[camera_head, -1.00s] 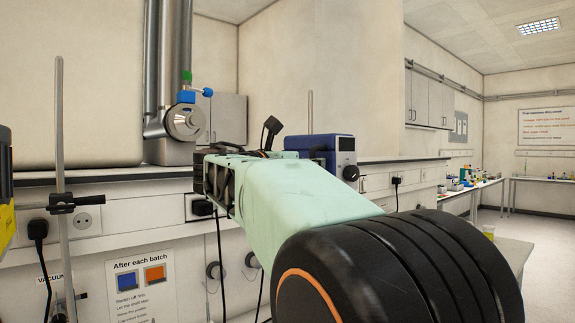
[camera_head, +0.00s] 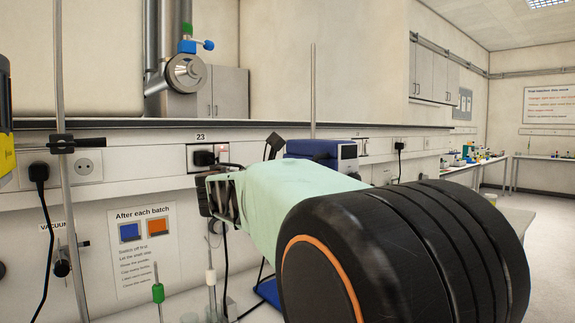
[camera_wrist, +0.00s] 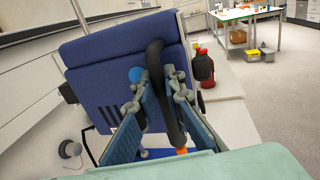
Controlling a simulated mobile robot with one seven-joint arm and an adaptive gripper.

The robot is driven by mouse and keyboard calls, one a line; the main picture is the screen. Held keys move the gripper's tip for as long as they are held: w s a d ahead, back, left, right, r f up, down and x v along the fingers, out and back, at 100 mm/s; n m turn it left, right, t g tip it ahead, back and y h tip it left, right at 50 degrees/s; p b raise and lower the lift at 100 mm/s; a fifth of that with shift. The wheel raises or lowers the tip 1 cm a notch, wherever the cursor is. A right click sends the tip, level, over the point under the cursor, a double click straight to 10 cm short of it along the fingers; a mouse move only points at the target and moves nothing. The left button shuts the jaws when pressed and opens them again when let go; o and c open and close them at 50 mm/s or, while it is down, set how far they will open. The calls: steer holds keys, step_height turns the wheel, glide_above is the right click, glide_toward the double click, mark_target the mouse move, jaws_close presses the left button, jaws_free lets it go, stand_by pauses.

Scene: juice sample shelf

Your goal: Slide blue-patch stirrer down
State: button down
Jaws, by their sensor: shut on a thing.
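The stirrer is a blue box; in the head view its housing (camera_head: 320,149) shows behind my arm, beside a thin upright rod (camera_head: 313,90). In the wrist view its blue housing (camera_wrist: 105,60) fills the middle, slightly tilted in the picture, with a round light-blue patch (camera_wrist: 136,74) on it. My gripper (camera_wrist: 157,102) has its two fingers on either side of a black curved handle (camera_wrist: 158,62) with an orange end and is shut on it. In the head view my arm hides the fingers and most of the stirrer.
A stand rod (camera_head: 62,180) with a clamp is at the left. Green- and white-capped sticks (camera_head: 158,292) stand low in front of the wall. A red-and-black bottle (camera_wrist: 203,65) stands beyond the stirrer. Wall sockets and cables are behind.

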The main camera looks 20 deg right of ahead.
steer(key=shift+f+b, duration=0.35)
steer(key=shift+f, duration=1)
steer(key=c, duration=2)
jaws_free()
steer(key=shift+r, duration=0.2)
steer(key=shift+s+a, duration=0.1)
steer(key=shift+a, duration=0.1)
steer(key=v, duration=1.1)
steer(key=shift+s+a, duration=0.25)
